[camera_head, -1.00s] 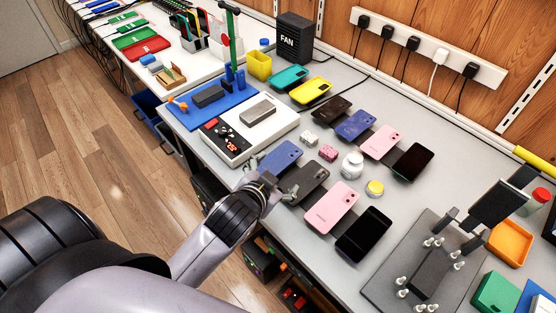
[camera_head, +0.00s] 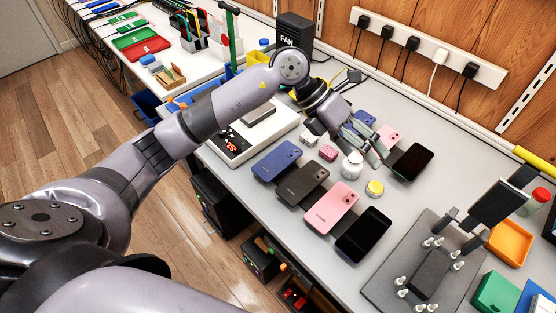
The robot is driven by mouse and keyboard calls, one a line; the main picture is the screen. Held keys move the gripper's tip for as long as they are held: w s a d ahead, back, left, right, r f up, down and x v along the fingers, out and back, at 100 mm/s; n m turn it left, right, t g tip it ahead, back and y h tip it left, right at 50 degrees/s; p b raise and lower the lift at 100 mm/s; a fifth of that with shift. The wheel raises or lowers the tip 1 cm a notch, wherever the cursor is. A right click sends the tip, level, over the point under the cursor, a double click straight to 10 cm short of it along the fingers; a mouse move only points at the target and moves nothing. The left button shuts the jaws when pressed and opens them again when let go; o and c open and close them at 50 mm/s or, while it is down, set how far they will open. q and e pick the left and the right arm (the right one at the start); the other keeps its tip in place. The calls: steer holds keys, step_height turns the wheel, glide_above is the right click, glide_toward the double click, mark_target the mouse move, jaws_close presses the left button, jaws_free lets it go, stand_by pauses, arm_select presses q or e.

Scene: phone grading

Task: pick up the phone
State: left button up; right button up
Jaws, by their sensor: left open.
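Several phones lie in two rows on the grey bench (camera_head: 240,195). The front row has a blue phone (camera_head: 277,160), a dark grey phone (camera_head: 303,184), a pink phone (camera_head: 331,207) and a black phone (camera_head: 363,236). In the back row, a black phone (camera_head: 412,161) lies at the right end. A pink phone (camera_head: 390,134) and a blue phone (camera_head: 366,118) beside it are partly covered by my left gripper (camera_head: 377,153). The gripper is open over the back row, its fingers near the pink phone. Whether it touches any phone is unclear. My right gripper is not in view.
A white jar (camera_head: 352,165), a yellow-lidded tub (camera_head: 375,188) and small cubes (camera_head: 328,152) stand between the rows. A white scale (camera_head: 229,147) is left, under my arm. A stand with pegs (camera_head: 427,275) and an orange tray (camera_head: 511,243) are right. A black fan box (camera_head: 297,30) is behind.

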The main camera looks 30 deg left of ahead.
arm_select(q)
steer(key=w+a+f+y, duration=0.1)
steer(key=a+y, duration=0.2)
steer(key=a, duration=0.3)
steer(key=w+a+y, duration=0.2)
steer(key=a+y, duration=0.1)
steer(key=a, duration=0.3)
steer(key=r+n+y, duration=0.2)
steer(key=y, duration=0.1)
glide_above(278, 159)
steer(key=f, duration=0.3)
steer(key=f+p, duration=0.1)
steer(key=f, duration=0.7)
steer(key=shift+s+d, duration=0.1)
steer(key=shift+s, duration=0.2)
steer(key=shift+f+p, duration=0.3)
steer(key=shift+f, duration=0.3)
steer(key=f+p, duration=0.1)
steer(key=f, duration=0.3)
steer(key=shift+w, duration=0.2)
steer(key=shift+f, duration=0.65)
steer(key=shift+c, duration=0.4)
